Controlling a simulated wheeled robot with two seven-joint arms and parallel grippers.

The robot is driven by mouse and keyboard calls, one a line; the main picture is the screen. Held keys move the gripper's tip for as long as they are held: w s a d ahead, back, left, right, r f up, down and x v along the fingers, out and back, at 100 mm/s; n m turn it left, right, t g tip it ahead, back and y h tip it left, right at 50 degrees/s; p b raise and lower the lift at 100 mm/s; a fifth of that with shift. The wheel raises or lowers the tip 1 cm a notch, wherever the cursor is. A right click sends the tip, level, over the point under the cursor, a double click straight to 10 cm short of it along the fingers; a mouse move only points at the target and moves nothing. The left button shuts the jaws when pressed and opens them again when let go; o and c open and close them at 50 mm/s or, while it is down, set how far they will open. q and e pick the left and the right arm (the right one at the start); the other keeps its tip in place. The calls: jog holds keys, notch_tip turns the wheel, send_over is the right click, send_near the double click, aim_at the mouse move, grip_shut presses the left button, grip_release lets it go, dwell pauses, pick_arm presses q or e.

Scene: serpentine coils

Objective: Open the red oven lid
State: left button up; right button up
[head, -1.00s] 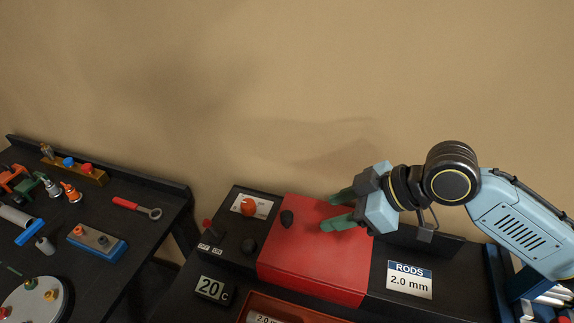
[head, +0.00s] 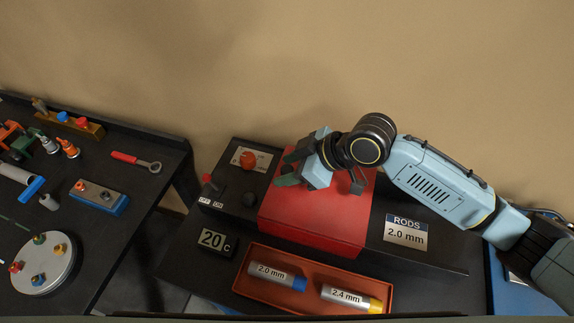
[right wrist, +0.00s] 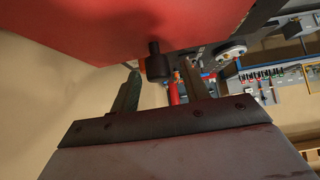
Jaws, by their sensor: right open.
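The red oven lid (head: 312,225) lies flat and closed on the dark oven body in the head view. It also fills the top of the right wrist view (right wrist: 120,25). My right gripper (head: 287,168) is open over the lid's back left part. Its fingers hide the lid's black knob in the head view. In the right wrist view the black knob (right wrist: 155,62) shows between the two spread fingers (right wrist: 160,85); I cannot tell whether either touches it. My left gripper is not in view.
The control panel with an orange dial (head: 248,160) and a red switch (head: 208,182) is just left of the lid. A 20 C display (head: 214,240) sits in front. An orange tray (head: 313,302) holds two labelled tubes. A RODS sign (head: 406,231) stands right.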

jog(key=shift+w+a+f, duration=0.15)
jog(key=shift+a+f, duration=0.15)
jog(key=shift+f, duration=0.05)
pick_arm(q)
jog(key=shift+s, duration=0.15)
pick_arm(e)
jog(key=shift+c, duration=0.4)
jog(key=shift+c, duration=1.2)
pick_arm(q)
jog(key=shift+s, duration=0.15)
pick_arm(e)
grip_shut()
jog(key=shift+d, duration=0.1)
